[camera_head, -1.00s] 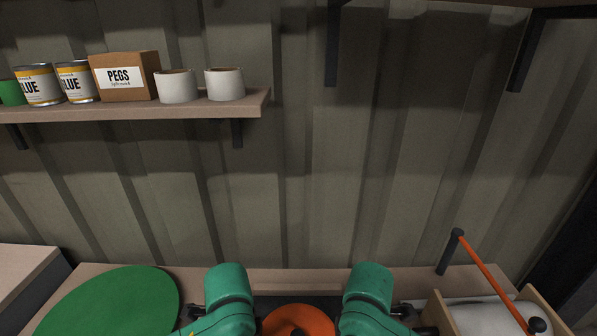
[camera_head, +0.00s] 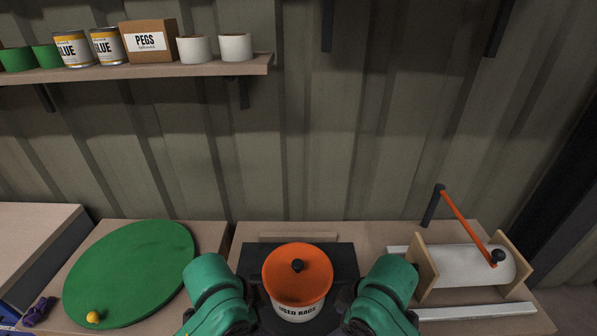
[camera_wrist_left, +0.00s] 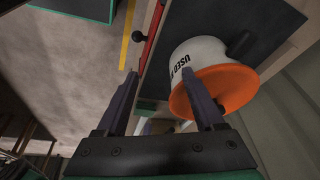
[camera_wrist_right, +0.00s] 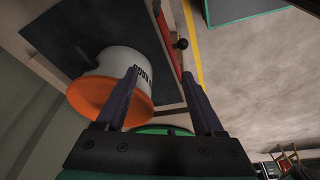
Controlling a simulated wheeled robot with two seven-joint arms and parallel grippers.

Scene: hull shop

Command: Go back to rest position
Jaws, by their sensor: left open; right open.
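My two green arms reach forward in the head view, one on each side of a white pot labelled "USED RAGS" (camera_head: 298,311) with an orange lid (camera_head: 297,272) and black knob. The lid sits on the pot. My gripper fingers are hidden in the head view. In the left wrist view my left gripper (camera_wrist_left: 163,92) is open with nothing between its fingers; the pot is beyond its right finger. In the right wrist view my right gripper (camera_wrist_right: 165,92) is open and empty; the pot is beyond its left finger.
A green round disc (camera_head: 130,277) with a small yellow ball (camera_head: 93,317) lies at left. A white roller with an orange crank (camera_head: 465,228) stands at right. A shelf (camera_head: 200,68) holds cans, cups and a pegs box. The pot stands on a dark mat (camera_head: 344,262).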

